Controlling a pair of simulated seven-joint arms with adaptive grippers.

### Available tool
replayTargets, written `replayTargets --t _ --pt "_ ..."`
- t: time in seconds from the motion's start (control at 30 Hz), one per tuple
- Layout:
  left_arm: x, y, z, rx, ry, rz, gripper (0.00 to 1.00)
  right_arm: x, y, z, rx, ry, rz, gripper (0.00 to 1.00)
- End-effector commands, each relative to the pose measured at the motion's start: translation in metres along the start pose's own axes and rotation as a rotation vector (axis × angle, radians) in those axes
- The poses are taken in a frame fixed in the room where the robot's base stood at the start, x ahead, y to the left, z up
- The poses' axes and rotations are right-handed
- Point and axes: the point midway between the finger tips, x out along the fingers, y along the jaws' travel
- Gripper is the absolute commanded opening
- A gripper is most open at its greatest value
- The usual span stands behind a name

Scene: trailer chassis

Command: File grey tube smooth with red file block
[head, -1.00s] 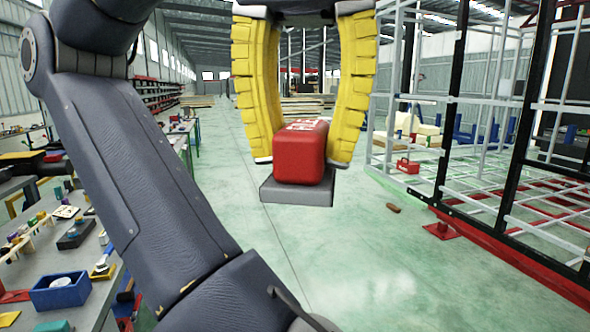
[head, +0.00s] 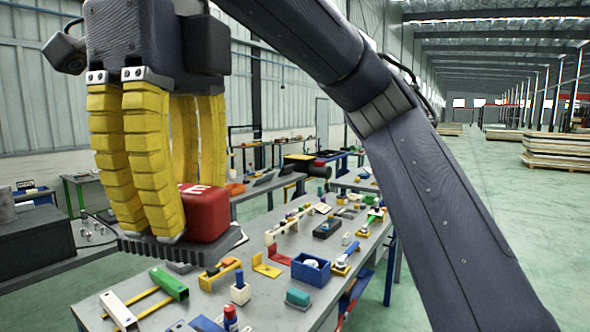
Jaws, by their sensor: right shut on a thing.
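My right gripper (head: 160,215), with yellow segmented fingers, is shut on the red file block (head: 207,212). The block has a red body with white marking on top and a dark grey ridged base (head: 185,250). It hangs at the left of the head view, in front of and above a workbench. The fingers hide part of the block. I cannot make out the grey tube to be filed in this view. My left gripper is not in view.
The grey workbench (head: 262,308) carries several small parts, a blue bin (head: 311,270), a green tube (head: 169,283) and a light bar with holes (head: 118,310). My arm crosses the right side. Open green floor (head: 530,205) lies at the right, with stacked boards (head: 557,150) behind.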

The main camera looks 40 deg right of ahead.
Motion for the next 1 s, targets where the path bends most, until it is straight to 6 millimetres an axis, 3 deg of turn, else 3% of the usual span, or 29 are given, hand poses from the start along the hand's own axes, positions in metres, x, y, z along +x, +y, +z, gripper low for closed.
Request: replayTargets --t 0.2,0.5,0.73,1.0 --pt "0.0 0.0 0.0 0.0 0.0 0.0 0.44 0.048 -0.049 0.063 0.152 0.005 0.003 0.02" --pt "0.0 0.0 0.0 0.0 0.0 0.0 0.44 0.129 -0.12 0.125 0.322 0.006 0.004 0.02" --pt "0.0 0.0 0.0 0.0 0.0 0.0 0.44 0.202 -0.176 0.154 0.433 0.007 0.004 0.02" --pt "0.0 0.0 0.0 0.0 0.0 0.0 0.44 0.294 -0.236 0.167 0.538 0.006 0.003 0.02"
